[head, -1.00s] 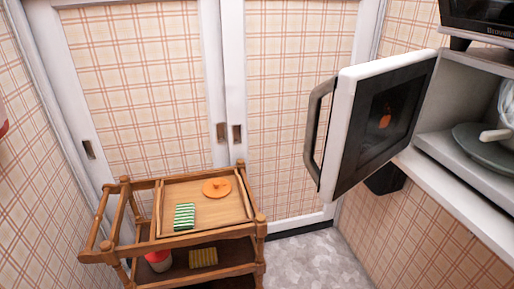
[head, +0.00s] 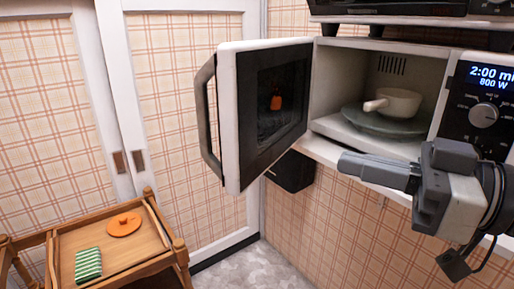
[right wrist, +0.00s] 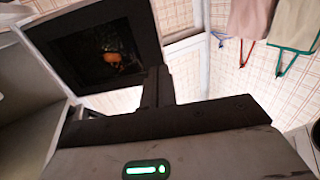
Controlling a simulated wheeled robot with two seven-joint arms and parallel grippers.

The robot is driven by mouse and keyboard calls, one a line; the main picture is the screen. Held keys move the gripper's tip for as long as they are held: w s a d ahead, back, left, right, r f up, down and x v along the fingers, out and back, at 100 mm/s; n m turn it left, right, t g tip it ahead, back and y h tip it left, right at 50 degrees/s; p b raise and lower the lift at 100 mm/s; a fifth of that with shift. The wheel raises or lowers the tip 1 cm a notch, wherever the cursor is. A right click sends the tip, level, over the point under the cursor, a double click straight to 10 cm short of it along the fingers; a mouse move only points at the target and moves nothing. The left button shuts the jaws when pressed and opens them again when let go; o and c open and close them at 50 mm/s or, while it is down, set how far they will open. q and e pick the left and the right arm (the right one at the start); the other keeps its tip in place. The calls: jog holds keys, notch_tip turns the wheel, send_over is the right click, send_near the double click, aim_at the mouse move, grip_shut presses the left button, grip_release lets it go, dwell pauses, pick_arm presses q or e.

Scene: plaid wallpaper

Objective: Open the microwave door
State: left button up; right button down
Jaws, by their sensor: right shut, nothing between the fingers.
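The microwave (head: 322,85) stands on a shelf at the right in the head view. Its door (head: 232,125) stands wide open, swung out to the left, with its dark window facing the cavity and the grey handle (head: 204,120) on its far side. The door also shows at upper left in the right wrist view (right wrist: 140,30). Inside the cavity a white bowl with a handle (head: 398,103) sits on the turntable (head: 372,123). My right gripper (head: 345,165) is shut and empty, in front of the shelf below the cavity, apart from the door. My left gripper is out of view.
A wooden cart (head: 178,255) at lower left carries an orange lid (head: 123,225) and a green striped cloth (head: 88,263). A black box (head: 291,171) is under the shelf. Another appliance (head: 390,8) is above the microwave. Cloths (right wrist: 250,18) hang in the wrist view.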

jog(key=p, duration=0.6)
send_near(238, 135)
jog(key=x, duration=0.6)
jog(key=shift+w+a, duration=0.15)
jog(key=shift+a, duration=0.25)
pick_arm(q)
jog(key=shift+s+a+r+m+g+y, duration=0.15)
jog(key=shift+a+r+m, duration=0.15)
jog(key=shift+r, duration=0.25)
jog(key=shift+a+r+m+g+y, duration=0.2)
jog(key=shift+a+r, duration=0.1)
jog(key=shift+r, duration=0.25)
pick_arm(e)
jog(key=shift+w, duration=0.1)
